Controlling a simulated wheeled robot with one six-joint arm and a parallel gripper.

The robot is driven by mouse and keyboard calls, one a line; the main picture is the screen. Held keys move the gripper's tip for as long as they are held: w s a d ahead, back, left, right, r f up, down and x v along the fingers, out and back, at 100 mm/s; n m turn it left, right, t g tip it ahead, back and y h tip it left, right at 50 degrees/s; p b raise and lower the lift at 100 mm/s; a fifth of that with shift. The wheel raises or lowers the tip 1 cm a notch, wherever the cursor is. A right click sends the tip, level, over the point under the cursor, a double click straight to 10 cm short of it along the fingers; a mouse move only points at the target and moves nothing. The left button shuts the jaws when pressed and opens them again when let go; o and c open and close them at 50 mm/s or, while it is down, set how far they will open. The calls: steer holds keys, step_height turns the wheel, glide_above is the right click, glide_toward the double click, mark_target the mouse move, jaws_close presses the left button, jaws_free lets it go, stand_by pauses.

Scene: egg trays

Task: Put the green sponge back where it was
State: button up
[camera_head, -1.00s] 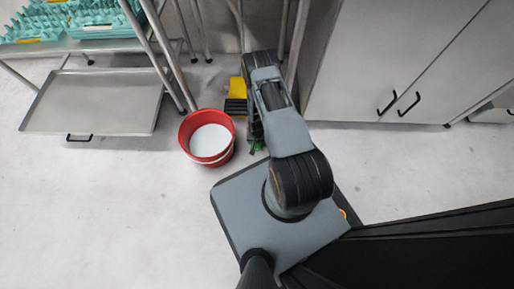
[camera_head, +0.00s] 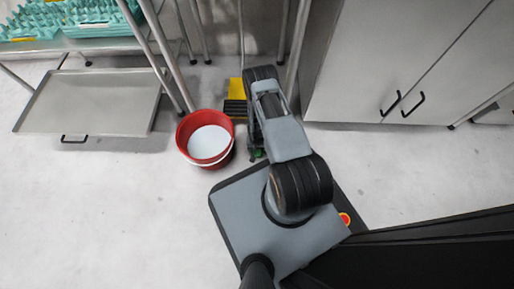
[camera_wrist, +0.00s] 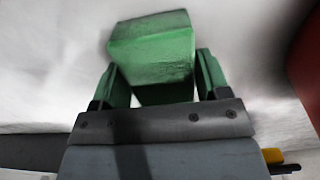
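The green sponge (camera_wrist: 152,48) is a block seen close up in the wrist view, between the two green fingers of my gripper (camera_wrist: 162,82). The fingers sit against its sides, so my gripper looks shut on it. Pale floor shows behind it; I cannot tell whether the sponge touches the floor. In the head view my gripper (camera_head: 257,154) points down beside the red bucket, mostly hidden under my arm. Only small green bits show there.
A red bucket (camera_head: 181,142) with a whitish fill stands just left of my gripper. A yellow and black thing (camera_head: 236,90) is behind it. A metal rack with a low tray (camera_head: 95,100) is at left, grey cabinets (camera_head: 380,60) at right. Floor in front of the bucket is clear.

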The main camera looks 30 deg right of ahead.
steer(key=o, duration=0.4)
steer(key=w+a+r+n+t+p, duration=0.1)
steer(key=w+r+p, duration=0.2)
steer(key=r, duration=1.7)
steer(key=w+a+r+n+p, duration=0.2)
steer(key=w+r+p, duration=0.1)
steer(key=r, duration=1.7)
steer(key=s+a+r+n, duration=0.1)
steer(key=s+r, duration=0.4)
steer(key=r, duration=0.2)
steer(key=s+a+r+n+t, duration=0.1)
steer(key=s+a+r, duration=0.1)
steer(key=s+r, duration=0.3)
steer(key=s+a+r+n, duration=0.1)
steer(key=s+a+r, duration=0.1)
steer(key=s+r, duration=0.3)
steer(key=shift+s+r+t, duration=0.15)
steer(key=shift+r, duration=0.8)
steer(key=shift+s+r+t, duration=0.1)
steer(key=shift+r+t, duration=0.05)
steer(key=shift+r, duration=0.8)
